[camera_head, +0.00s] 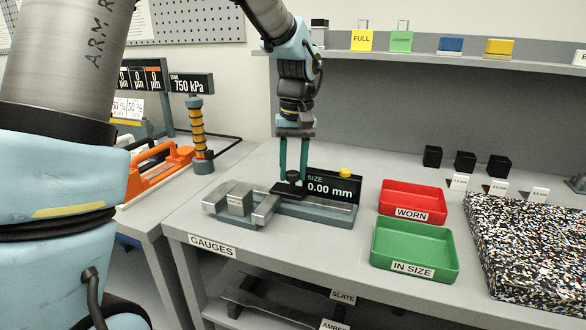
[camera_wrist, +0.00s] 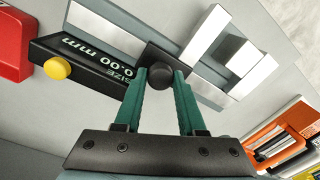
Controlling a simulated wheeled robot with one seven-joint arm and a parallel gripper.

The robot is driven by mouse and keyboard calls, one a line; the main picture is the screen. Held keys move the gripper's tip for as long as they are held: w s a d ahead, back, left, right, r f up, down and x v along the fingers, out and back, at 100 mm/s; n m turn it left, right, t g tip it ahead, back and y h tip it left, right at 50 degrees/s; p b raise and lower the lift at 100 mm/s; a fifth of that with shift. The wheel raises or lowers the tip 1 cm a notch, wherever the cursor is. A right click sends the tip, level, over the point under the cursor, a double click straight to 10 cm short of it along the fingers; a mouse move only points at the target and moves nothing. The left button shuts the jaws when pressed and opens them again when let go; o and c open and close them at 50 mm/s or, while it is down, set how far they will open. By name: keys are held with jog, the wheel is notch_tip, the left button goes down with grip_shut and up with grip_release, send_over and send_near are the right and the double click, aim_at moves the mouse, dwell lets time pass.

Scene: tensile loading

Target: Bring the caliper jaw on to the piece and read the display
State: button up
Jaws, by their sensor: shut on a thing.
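The bench caliper (camera_head: 318,211) is a grey base with a metal rail and silver jaws. Its sliding jaw (camera_head: 266,209) stands to the right of a metal piece (camera_head: 239,202), with a narrow gap seeming to separate them. The fixed jaw (camera_head: 214,203) is left of the piece. The piece also shows in the wrist view (camera_wrist: 230,49). The display (camera_head: 331,187) reads SIZE 0.00 mm. My gripper (camera_head: 292,178) points down, its green fingers shut on the slider's black knob (camera_wrist: 166,79). Whether piece and fixed jaw touch is unclear.
A yellow button (camera_head: 345,173) tops the display. Right of the caliper are a red WORN tray (camera_head: 402,189) and a green IN SIZE tray (camera_head: 389,254). Small black blocks (camera_head: 465,161) stand at the back. A speckled slab (camera_head: 530,250) fills the right.

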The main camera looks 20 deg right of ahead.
grip_shut()
jog(key=shift+w+a+p, duration=0.45)
jog(key=shift+w+a, duration=1.4)
jog(key=shift+a, duration=0.05)
jog(key=o, duration=0.8)
grip_release()
jog(key=shift+r, duration=0.15)
jog(key=r, duration=0.5)
jog(key=r+b, duration=0.1)
jog(key=r, duration=0.4)
jog(key=shift+s+d+r, duration=0.1)
jog(key=shift+d+r, duration=0.1)
jog(key=shift+r, duration=0.1)
jog(key=shift+f, duration=0.1)
